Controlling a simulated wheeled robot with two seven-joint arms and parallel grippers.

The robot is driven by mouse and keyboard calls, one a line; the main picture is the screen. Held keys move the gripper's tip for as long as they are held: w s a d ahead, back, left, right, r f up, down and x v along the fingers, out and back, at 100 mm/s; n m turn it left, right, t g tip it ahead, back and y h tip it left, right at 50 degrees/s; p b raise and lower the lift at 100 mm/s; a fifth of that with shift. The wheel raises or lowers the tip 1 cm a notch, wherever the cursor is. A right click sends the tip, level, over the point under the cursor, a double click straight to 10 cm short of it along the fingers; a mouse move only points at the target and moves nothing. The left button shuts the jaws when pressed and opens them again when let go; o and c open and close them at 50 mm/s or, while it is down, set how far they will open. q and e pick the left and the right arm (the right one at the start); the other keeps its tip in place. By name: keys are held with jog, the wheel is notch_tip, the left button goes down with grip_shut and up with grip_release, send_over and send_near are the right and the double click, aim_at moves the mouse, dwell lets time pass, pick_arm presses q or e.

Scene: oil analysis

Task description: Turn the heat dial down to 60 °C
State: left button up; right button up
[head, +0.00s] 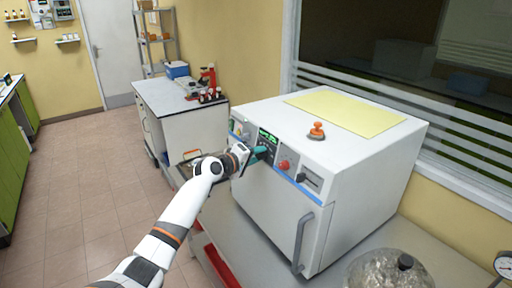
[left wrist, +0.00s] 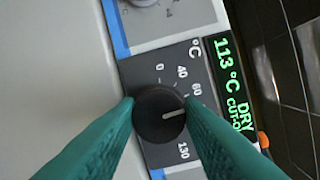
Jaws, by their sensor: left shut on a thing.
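The heat dial (left wrist: 155,122) is a round black knob with a white pointer line, on a dark panel of the white oven (head: 350,160). Its scale shows 0, 40, what looks like 60, and 130; a fingertip hides part of it. The pointer points right in the left wrist view, a little past the 60 mark. The green display (left wrist: 230,85) beside it reads 113 °C, DRY CUT-OFF; it also shows in the head view (head: 268,136). My left gripper (left wrist: 160,108) is shut on the dial, one teal finger on each side. My right gripper is out of view.
A yellow mat (head: 365,112) and an orange knobbed object (head: 316,131) lie on top. A glass jar (head: 385,272) stands at the front right. The floor at left is clear.

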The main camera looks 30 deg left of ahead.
pick_arm(q)
jog(key=shift+r+n+p, duration=0.15)
jog(key=shift+n+p, duration=0.35)
jog(key=shift+n, duration=0.5)
jog(key=shift+g, duration=0.3)
jog(key=o, duration=1)
jog(key=shift+a, duration=0.1)
jog(key=b+v, duration=0.3)
jog(key=v, duration=0.9)
